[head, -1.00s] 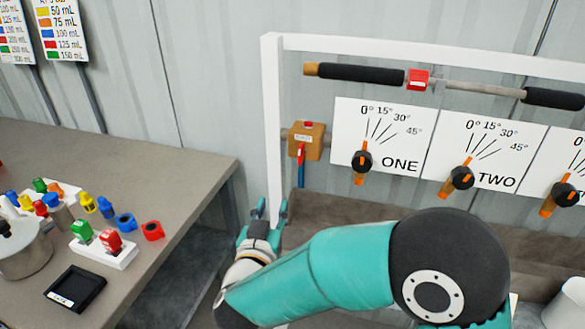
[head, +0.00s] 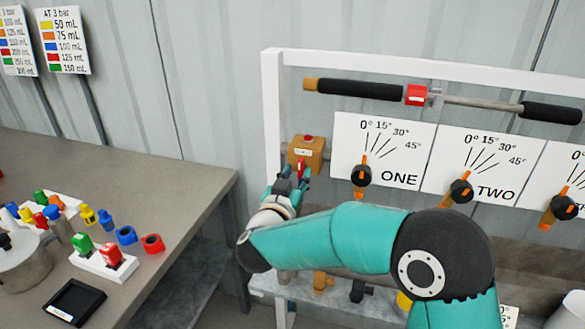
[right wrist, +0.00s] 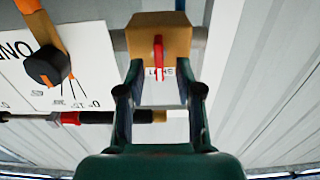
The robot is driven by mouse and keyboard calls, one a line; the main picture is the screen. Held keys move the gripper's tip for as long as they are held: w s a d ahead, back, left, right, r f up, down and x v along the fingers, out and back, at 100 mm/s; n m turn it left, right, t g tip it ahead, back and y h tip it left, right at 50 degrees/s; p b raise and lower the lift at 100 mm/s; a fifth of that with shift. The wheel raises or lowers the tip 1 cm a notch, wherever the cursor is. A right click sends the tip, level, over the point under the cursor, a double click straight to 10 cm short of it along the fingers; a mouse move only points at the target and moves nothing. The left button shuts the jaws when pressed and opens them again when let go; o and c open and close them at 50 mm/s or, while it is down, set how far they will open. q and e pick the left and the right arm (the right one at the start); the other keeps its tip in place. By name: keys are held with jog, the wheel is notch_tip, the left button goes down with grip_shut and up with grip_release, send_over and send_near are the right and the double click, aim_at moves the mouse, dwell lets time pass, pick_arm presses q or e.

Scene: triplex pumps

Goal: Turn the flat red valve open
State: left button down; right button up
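The flat red valve handle (head: 302,169) hangs on the front of a brass-coloured valve block (head: 306,152) on the left post of the white frame. In the right wrist view the red handle (right wrist: 158,50) shows edge-on against the block (right wrist: 160,25), with a small label behind it. My right gripper (head: 289,178) is just below the block in the head view and partly hides the handle's lower end. In the wrist view the right gripper (right wrist: 159,92) is open, its two fingers on either side of the handle with gaps. My left gripper is not in view.
To the right of the valve, a white dial board ONE (head: 384,150) carries a black-and-orange knob (head: 362,170). A bar with black grips (head: 360,89) runs above. A grey table (head: 190,190) with coloured parts stands at the left.

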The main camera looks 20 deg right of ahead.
jog(key=shift+x, duration=1.3)
jog(key=shift+c, duration=0.3)
grip_shut()
